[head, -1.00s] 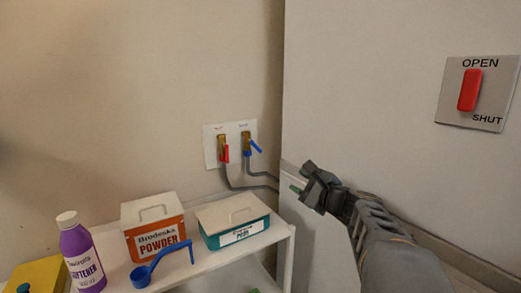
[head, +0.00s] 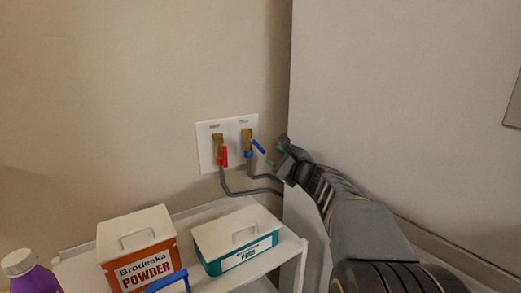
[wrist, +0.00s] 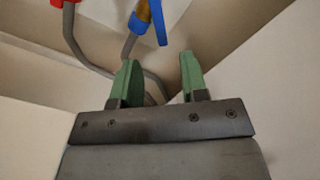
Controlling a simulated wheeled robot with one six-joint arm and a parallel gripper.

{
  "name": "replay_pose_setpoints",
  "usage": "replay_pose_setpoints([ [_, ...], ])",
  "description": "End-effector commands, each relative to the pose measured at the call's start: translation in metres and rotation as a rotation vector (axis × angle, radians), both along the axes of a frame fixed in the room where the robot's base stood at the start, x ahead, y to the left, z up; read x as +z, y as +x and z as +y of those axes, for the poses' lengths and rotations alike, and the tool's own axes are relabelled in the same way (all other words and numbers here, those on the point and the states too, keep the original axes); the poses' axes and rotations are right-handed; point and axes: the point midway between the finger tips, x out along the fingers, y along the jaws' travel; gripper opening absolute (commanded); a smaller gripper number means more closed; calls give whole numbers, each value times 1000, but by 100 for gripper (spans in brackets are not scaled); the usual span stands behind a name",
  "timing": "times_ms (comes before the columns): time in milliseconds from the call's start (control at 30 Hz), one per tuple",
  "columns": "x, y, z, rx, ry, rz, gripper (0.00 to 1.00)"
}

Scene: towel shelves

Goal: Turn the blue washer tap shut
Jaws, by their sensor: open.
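The blue washer tap has a brass body (head: 247,138) on a white wall plate (head: 204,154). Its blue lever (head: 258,146) slants down to the right, while the red tap lever (head: 225,157) beside it hangs straight down. My gripper (head: 278,153) is just right of the blue lever. In the wrist view, my gripper's green fingers (wrist: 161,76) are apart with nothing between them. The blue lever (wrist: 158,24) is beyond the fingertips there, near the top edge, apart from both fingers. The upper part of the tap is cut off in the wrist view.
Grey hoses (head: 258,177) run from the taps behind the white panel (head: 390,90) on the right. Below, a white shelf (head: 287,250) holds a powder box (head: 140,255), a teal box (head: 238,239) and a purple softener bottle (head: 37,278). The wall above the taps is clear.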

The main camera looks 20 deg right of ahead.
Motion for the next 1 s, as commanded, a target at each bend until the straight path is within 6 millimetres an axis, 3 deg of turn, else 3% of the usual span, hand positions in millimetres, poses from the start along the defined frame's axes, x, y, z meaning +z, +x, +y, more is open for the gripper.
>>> replay_pose_setpoints([
  [200, 0, 41, 8, 3, 1, 1, 40],
  [400, 0, 66, 14, 4, 0, 0, 40],
  [600, 0, 78, 17, 4, 0, 0, 40],
  [933, 0, 81, 18, 4, 0, 0, 40],
  [1000, 0, 81, 18, 4, 0, 0, 36],
])
